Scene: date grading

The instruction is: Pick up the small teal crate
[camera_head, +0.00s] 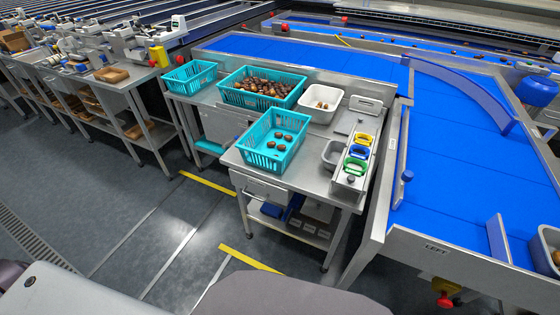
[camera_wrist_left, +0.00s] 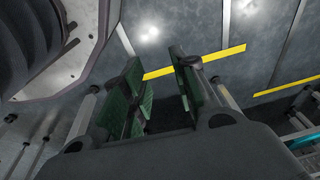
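The smallest teal crate (camera_head: 171,85) stands at the left end of the steel bench and looks empty. A larger teal crate (camera_head: 232,99) filled with brown dates stands to its right. A third teal crate (camera_head: 247,158) with several dates in it stands nearer on the front bench. My left gripper (camera_wrist_left: 160,92) shows in its wrist view with its green-padded fingers apart and nothing between them, over the grey floor. It is away from the crates. Neither gripper shows in the head view.
A white bin (camera_head: 318,117) with a few dates stands beside the full crate. A tray rack with coloured cups (camera_head: 356,152) sits on the front bench. A blue conveyor (camera_head: 460,160) runs along the right. Open floor (camera_head: 120,215) with yellow strips lies in front.

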